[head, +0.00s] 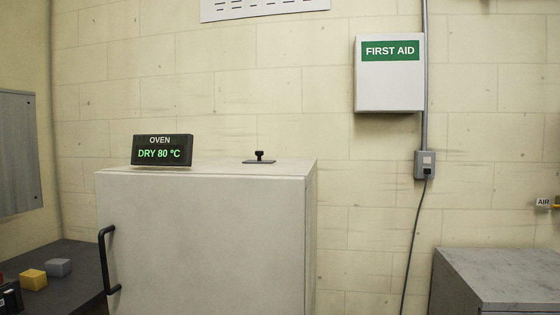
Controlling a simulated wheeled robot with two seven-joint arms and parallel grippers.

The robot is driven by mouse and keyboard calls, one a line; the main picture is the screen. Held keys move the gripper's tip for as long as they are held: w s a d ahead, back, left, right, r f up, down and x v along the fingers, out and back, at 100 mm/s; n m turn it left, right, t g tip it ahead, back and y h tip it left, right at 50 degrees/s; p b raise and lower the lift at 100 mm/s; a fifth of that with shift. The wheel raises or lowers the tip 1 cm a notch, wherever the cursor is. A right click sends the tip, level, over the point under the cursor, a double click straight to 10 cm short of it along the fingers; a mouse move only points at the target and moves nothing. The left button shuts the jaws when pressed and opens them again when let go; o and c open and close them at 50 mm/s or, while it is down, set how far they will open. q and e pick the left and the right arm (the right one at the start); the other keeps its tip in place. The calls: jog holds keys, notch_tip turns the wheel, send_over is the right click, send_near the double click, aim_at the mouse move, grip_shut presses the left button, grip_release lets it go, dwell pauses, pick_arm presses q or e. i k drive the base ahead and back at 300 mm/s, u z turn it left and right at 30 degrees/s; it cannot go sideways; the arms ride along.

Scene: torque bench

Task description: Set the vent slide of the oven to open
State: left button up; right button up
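The oven (205,245) is a pale grey box with a black handle (104,262) on the left of its front; its door looks shut. A dark display (162,150) on its top reads "OVEN" and "DRY 80 °C". A small black slide with an upright knob (259,157) sits on the oven's top, right of the display. It looks like the vent slide; no open or closed marking is legible. Neither of my grippers shows in the head view.
A grey cabinet (500,280) stands at the right. A first aid box (390,88) hangs on the wall. The space above the oven is clear.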

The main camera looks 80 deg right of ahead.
aim_at(259, 153)
jog(key=z, duration=0.85)
jog(key=i, duration=0.1)
jog(key=z, duration=1.55)
